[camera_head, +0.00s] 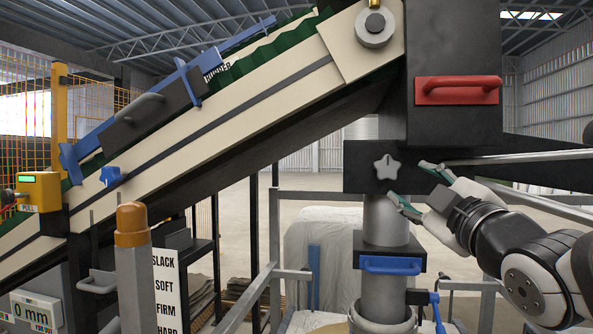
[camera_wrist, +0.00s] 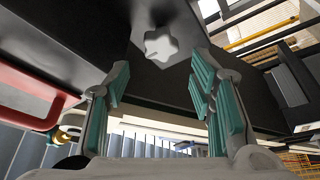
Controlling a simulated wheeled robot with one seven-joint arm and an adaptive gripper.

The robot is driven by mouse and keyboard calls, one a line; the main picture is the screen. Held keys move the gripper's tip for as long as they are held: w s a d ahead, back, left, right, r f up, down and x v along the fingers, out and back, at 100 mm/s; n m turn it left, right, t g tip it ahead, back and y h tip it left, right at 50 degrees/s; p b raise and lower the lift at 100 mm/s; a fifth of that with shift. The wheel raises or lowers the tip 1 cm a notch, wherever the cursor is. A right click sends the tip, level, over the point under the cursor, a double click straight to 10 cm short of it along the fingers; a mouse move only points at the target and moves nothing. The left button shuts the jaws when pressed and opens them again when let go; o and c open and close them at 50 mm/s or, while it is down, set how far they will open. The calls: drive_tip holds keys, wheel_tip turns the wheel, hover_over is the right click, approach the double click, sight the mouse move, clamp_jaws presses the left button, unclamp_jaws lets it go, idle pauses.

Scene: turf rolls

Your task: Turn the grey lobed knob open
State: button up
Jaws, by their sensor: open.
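The grey lobed knob (camera_head: 387,167) sits on the front of a black housing (camera_head: 355,180), above a grey vertical pipe. A dark pointer line shows on the knob's upper part. My gripper (camera_head: 414,187) is just right of the knob in the head view, its green-padded fingers spread and pointing left towards it. In the wrist view the knob (camera_wrist: 161,46) shows beyond the fingertips, between the two open fingers (camera_wrist: 160,82) and a little above them. The fingers look empty and do not appear to touch the knob.
A red handle (camera_head: 458,90) juts out above my gripper. A blue handle (camera_head: 391,265) and a blue valve lever (camera_head: 436,308) are below. The sloping conveyor (camera_head: 250,110) fills the left, with a blue star knob (camera_head: 110,175) and an orange-capped post (camera_head: 131,225).

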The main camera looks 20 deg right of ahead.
sight(391, 171)
drive_tip(key=x, duration=1.1)
drive_tip(key=shift+w, duration=0.25)
drive_tip(key=c, duration=0.9)
